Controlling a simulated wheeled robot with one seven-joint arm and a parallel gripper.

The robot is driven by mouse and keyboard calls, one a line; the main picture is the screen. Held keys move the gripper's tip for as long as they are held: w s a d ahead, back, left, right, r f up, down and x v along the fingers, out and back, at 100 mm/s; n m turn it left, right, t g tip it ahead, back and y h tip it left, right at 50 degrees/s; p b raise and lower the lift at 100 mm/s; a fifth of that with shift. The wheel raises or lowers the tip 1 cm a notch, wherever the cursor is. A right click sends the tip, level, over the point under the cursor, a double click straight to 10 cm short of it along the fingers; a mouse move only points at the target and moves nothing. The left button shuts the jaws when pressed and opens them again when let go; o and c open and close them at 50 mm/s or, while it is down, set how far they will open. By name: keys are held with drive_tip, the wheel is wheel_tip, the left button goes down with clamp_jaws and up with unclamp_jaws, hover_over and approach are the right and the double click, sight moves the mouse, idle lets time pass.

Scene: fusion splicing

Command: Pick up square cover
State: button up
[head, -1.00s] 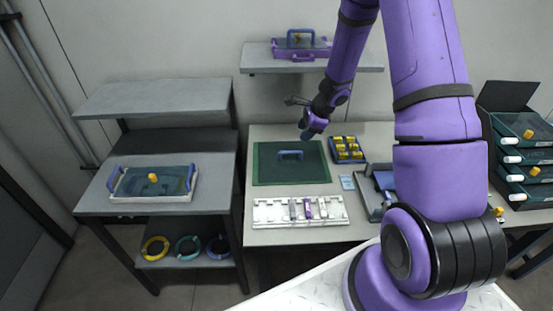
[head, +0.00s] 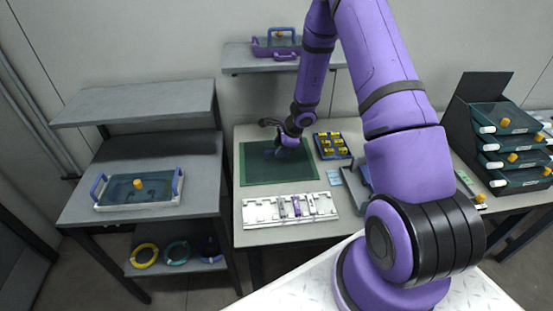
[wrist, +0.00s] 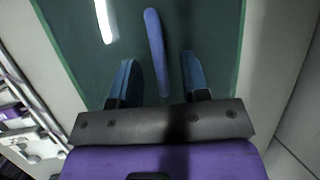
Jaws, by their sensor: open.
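The square cover (head: 262,173) is a dark green plate lying flat on the table, with a blue bar handle near its middle. In the wrist view the cover (wrist: 218,28) fills much of the picture and its handle (wrist: 156,45) runs up between my fingers. My gripper (head: 281,151) is over the cover in the head view and hides most of the handle there. In the wrist view my gripper (wrist: 160,78) is open, with one blue finger on each side of the handle and a gap on both sides. How far above the cover the fingertips are is hard to tell.
A tray of yellow parts (head: 331,146) stands right of the cover. A white fixture rack (head: 262,212) lies in front of it. A shelf with a purple case (head: 276,43) is above and behind. Stacked drawers (head: 513,155) stand at far right.

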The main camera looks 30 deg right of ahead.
drive_tip(key=shift+x, duration=1.05)
clamp_jaws()
drive_tip(key=shift+r, duration=0.1)
drive_tip(key=shift+r, duration=0.7)
drive_tip(key=shift+v, duration=1.1)
drive_tip(key=s+d, duration=0.1)
drive_tip(key=s, duration=0.4)
drive_tip(key=s+d+r, duration=0.1)
drive_tip(key=s, duration=0.3)
drive_tip(key=s+d, duration=0.1)
drive_tip(key=s, duration=0.4)
drive_tip(key=shift+s+d+r, duration=0.25)
drive_tip(key=shift+s+d, duration=0.1)
drive_tip(key=shift+d, duration=0.05)
